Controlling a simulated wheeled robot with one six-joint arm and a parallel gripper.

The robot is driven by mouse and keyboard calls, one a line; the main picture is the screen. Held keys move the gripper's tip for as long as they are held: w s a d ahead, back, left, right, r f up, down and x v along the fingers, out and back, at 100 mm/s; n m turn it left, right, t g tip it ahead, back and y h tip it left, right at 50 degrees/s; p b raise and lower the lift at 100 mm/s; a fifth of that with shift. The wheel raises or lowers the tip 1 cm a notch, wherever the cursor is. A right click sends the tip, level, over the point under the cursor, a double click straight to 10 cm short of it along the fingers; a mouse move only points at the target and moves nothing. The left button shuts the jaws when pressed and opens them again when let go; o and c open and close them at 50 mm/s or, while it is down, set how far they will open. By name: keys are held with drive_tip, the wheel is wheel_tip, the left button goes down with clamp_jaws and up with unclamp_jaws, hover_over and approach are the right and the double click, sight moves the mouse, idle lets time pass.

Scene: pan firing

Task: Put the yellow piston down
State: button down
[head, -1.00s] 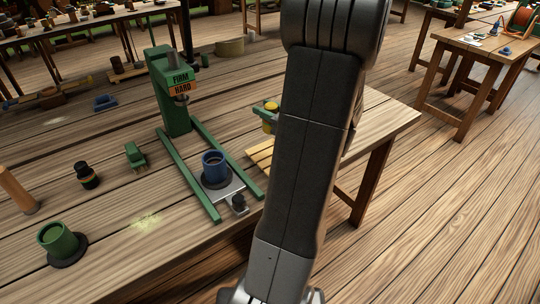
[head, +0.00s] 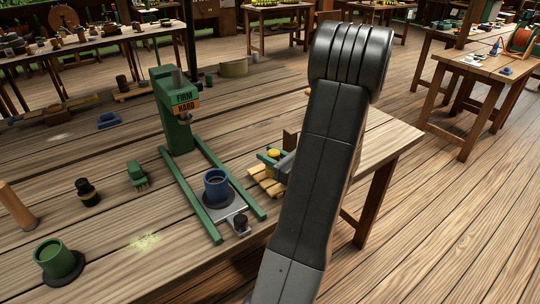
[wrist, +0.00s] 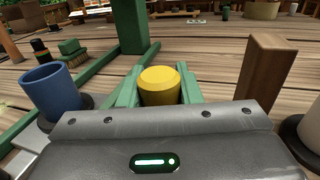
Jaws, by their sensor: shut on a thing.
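The yellow piston (wrist: 160,85) stands upright between the green fingers of my gripper (wrist: 160,92) in the wrist view. The fingers are shut on it from both sides. In the head view, its yellow top (head: 273,153) shows low over a small slatted wooden rack (head: 266,184), left of my arm. Its lower end is hidden, so I cannot tell whether it touches the rack.
A green press (head: 178,110) with a FIRM/HARD sign stands to the left. A blue cup (head: 217,187) sits on its sliding plate. A wooden block (wrist: 268,68) stands close on the right in the wrist view. A green cup (head: 58,260) is at the front left.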

drive_tip(key=shift+f, duration=0.2)
drive_tip(key=c, duration=1)
unclamp_jaws()
drive_tip(key=shift+c, duration=0.2)
drive_tip(key=shift+r, duration=0.25)
drive_tip(key=v, duration=1.2)
drive_tip(key=x, duration=1.2)
drive_tip(key=shift+a+f, duration=0.15)
drive_tip(key=shift+r, duration=1)
